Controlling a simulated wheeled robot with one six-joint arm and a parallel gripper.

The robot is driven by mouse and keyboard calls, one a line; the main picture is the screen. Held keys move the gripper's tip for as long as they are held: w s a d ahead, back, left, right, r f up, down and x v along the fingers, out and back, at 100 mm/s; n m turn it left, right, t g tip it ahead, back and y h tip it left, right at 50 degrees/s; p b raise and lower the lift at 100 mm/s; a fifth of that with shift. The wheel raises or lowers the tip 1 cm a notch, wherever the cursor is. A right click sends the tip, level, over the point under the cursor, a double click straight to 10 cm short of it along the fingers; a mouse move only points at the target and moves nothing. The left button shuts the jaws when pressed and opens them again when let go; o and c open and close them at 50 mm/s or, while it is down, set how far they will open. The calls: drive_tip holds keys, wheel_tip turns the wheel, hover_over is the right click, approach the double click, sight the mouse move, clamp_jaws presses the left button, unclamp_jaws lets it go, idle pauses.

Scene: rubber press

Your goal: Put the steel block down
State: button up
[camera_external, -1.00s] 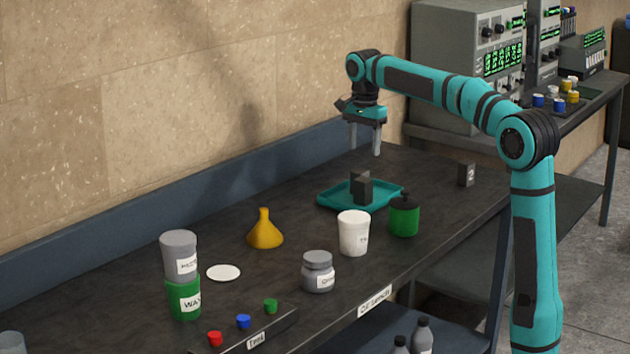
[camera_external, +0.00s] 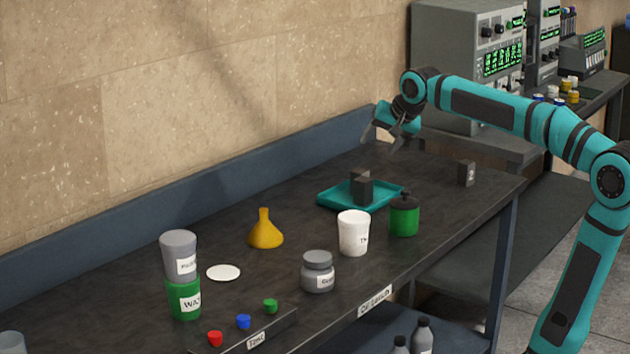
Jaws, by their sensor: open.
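A dark grey steel block (camera_external: 361,188) stands upright on the teal tray (camera_external: 335,197) on the dark bench. A second small dark block with a number on its face (camera_external: 466,174) stands near the bench's right edge, apart from the tray. I cannot tell from the picture which one is steel by marking. My gripper (camera_external: 381,143) is open and empty, tilted, above the back of the bench. It is behind and above the tray, touching neither block.
A green lidded jar (camera_external: 404,218) and a white cup (camera_external: 353,233) stand just in front of the tray. A yellow funnel (camera_external: 265,230), a grey jar (camera_external: 318,272) and stacked containers (camera_external: 184,298) stand farther left. Grey instruments (camera_external: 465,70) stand behind right.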

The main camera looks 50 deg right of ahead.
drive_tip(key=s+a+n+t, duration=0.4)
drive_tip(key=s+n+t, duration=0.1)
drive_tip(key=s, duration=0.5)
drive_tip(key=s+a+n+t+y, duration=0.1)
drive_tip(key=s+a+n+t, duration=0.3)
drive_tip(key=s, duration=0.7)
drive_tip(key=shift+s+a+r+n+t, duration=0.15)
drive_tip(key=shift+r+n+t, duration=0.15)
drive_tip(key=shift+n+t, duration=0.3)
